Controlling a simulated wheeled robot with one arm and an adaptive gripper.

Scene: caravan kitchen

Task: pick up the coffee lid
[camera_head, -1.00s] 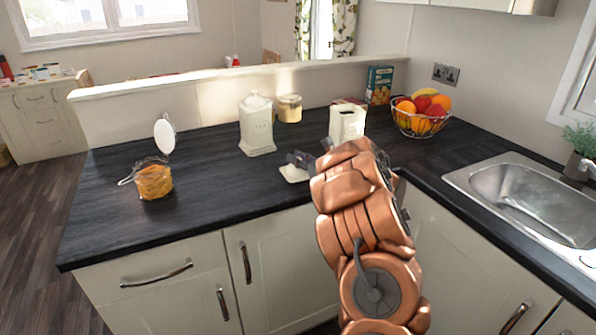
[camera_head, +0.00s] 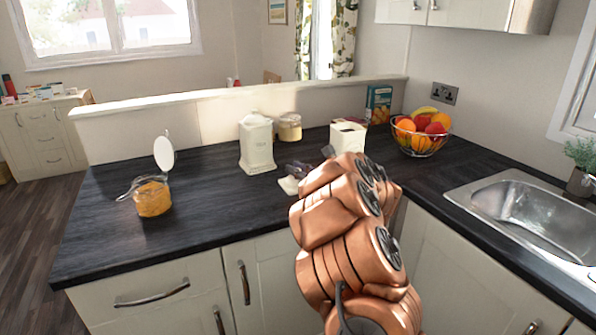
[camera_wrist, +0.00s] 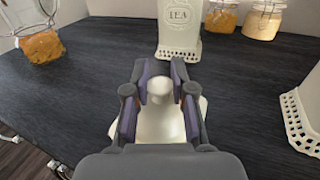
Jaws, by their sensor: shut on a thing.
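The coffee lid (camera_wrist: 160,122) is a cream-white square lid with a round knob. In the wrist view it sits between my gripper's fingers (camera_wrist: 162,88), which are shut on it around the knob. In the head view the lid (camera_head: 289,185) shows as a small pale patch at my gripper (camera_head: 297,172), low over the dark worktop. Whether it touches the worktop cannot be told. My arm hides part of this area. An open white canister without a lid (camera_head: 347,138) stands just behind my gripper; it also shows at the right of the wrist view (camera_wrist: 302,118).
The lidded tea canister (camera_head: 257,145) stands behind and left of my gripper, with a glass jar (camera_head: 289,128) beyond it. An open jar of orange contents (camera_head: 153,198) is at the left. A fruit basket (camera_head: 421,135) and sink (camera_head: 520,205) are at the right. The worktop's (camera_head: 215,210) middle left is clear.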

